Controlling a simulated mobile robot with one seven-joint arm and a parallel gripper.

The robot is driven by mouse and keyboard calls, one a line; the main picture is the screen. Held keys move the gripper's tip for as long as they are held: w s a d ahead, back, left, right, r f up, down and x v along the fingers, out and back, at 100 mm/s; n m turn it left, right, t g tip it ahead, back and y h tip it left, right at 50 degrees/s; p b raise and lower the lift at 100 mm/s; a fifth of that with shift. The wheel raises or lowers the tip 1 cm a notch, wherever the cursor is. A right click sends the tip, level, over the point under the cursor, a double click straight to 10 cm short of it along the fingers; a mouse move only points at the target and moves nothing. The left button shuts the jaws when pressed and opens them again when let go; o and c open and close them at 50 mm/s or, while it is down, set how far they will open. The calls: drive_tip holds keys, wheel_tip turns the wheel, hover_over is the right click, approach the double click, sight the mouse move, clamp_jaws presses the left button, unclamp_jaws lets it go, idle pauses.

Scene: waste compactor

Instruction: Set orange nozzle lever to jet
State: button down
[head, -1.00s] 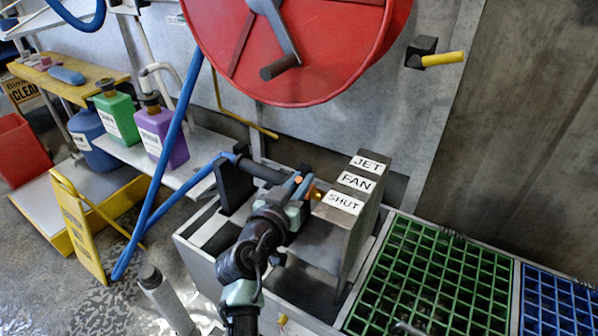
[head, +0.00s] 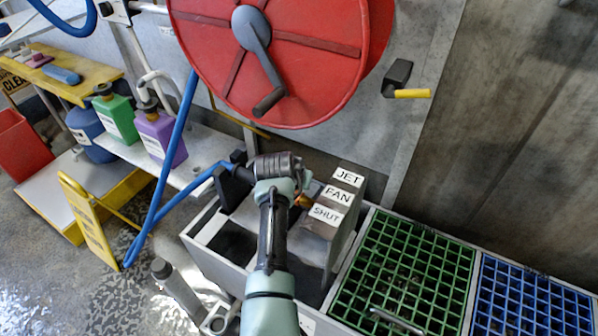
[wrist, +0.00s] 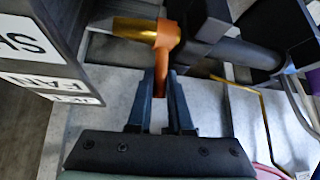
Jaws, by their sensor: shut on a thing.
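The orange nozzle lever (wrist: 161,72) runs down from an orange collar at the gold-tipped nozzle (wrist: 134,28) in the wrist view. My gripper (wrist: 160,88) is shut on the lever, one dark finger on each side. In the head view my gripper (head: 301,186) is beside the labelled block and my wrist hides most of the nozzle. Only a small orange-gold part of the nozzle (head: 303,201) shows there. The block's JET label (head: 348,176) is farthest back, the FAN label (head: 338,196) is in the middle and the SHUT label (head: 327,215) is nearest.
A red hose reel (head: 300,75) with a crank hangs above. A yellow-handled lever (head: 412,94) is on the wall at right. A green grate (head: 405,270) and a blue grate (head: 525,305) lie right of the block. A blue hose (head: 165,190) runs at left.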

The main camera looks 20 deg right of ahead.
drive_tip(key=shift+w+d+g+y, duration=0.25)
drive_tip(key=shift+g+y, duration=0.15)
drive_tip(key=shift+y, duration=0.1)
drive_tip(key=shift+f, duration=0.15)
drive_tip(key=c, duration=0.8)
unclamp_jaws()
drive_tip(key=shift+c, duration=0.2)
drive_tip(key=shift+p, duration=0.3)
drive_tip(key=p+v, duration=0.4)
drive_tip(key=v, duration=0.9)
drive_tip(key=shift+w, duration=0.1)
drive_tip(key=shift+c, duration=0.2)
